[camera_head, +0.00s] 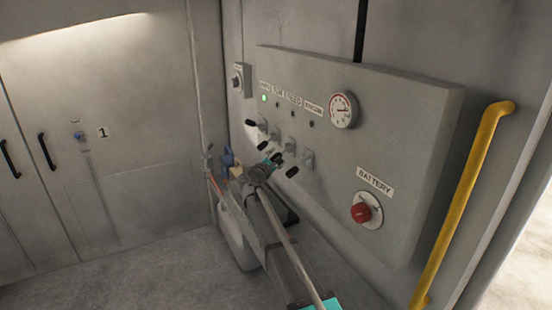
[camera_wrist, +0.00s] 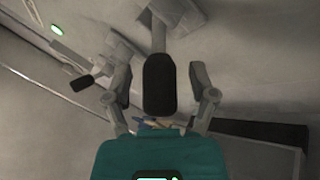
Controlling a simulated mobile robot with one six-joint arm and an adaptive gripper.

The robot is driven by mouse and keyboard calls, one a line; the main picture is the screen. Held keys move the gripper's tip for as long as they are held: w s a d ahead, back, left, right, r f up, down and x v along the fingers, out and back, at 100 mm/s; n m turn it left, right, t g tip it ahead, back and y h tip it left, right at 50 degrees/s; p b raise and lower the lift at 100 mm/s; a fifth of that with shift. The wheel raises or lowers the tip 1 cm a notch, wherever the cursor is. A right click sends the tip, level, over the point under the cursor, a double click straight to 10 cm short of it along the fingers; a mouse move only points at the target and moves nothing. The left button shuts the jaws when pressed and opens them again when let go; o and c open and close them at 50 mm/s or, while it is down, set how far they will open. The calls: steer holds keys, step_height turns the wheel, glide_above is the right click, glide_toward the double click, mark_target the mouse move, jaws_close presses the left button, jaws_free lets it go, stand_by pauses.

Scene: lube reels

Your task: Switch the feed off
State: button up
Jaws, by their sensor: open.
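A grey wall panel (camera_head: 410,120) carries a row of levers with black grips under small labels, one of which seems to read FEED (camera_head: 293,100). My gripper (camera_head: 276,160) is at this lever row, its jaws open. In the wrist view one black lever grip (camera_wrist: 159,85) hangs between the open fingers of my gripper (camera_wrist: 161,97), with gaps on both sides. A neighbouring lever's grip (camera_wrist: 82,83) is outside the left finger. Another black grip (camera_head: 292,173) shows just right of my gripper in the head view. I cannot tell for certain which label belongs to the lever between my fingers.
A green lamp (camera_head: 263,98) is lit at the panel's left end. A gauge (camera_head: 343,110), a red battery knob (camera_head: 361,213) and a yellow handrail (camera_head: 463,200) are to the right. Blue and pale items (camera_head: 229,160) lie behind my gripper. The floor at left is clear.

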steer(key=shift+a, duration=0.1)
steer(key=shift+s+a+f, duration=0.2)
steer(key=s+a+f+m+g+y, duration=0.2)
steer(key=s+a+f+y, duration=0.1)
steer(key=s+f, duration=0.1)
steer(key=s+d+f+m+g+b, duration=0.2)
steer(key=s+d+f+m+g, duration=0.15)
steer(key=s+d+f, duration=0.35)
steer(key=s+d+f+m+g+b, duration=0.25)
steer(key=s+d+f+m, duration=0.2)
steer(key=d, duration=0.45)
steer(key=s+d+f+m+g+y+p, duration=0.1)
steer(key=s+d+m+g+y, duration=0.1)
steer(key=s, duration=0.7)
steer(key=s+d+f+m+g+y+p, duration=0.2)
steer(key=s+d+m+g, duration=0.2)
steer(key=s, duration=0.5)
steer(key=s+d+f+m+g+y+p, duration=0.1)
steer(key=s+d+m+g+y, duration=0.1)
steer(key=s, duration=0.7)
steer(key=d+m+g, duration=0.1)
steer(key=d+m, duration=0.1)
steer(key=m, duration=0.1)
steer(key=shift+d+f, duration=0.3)
steer(key=shift+f, duration=0.05)
steer(key=shift+s, duration=0.1)
steer(key=shift+a, duration=0.15)
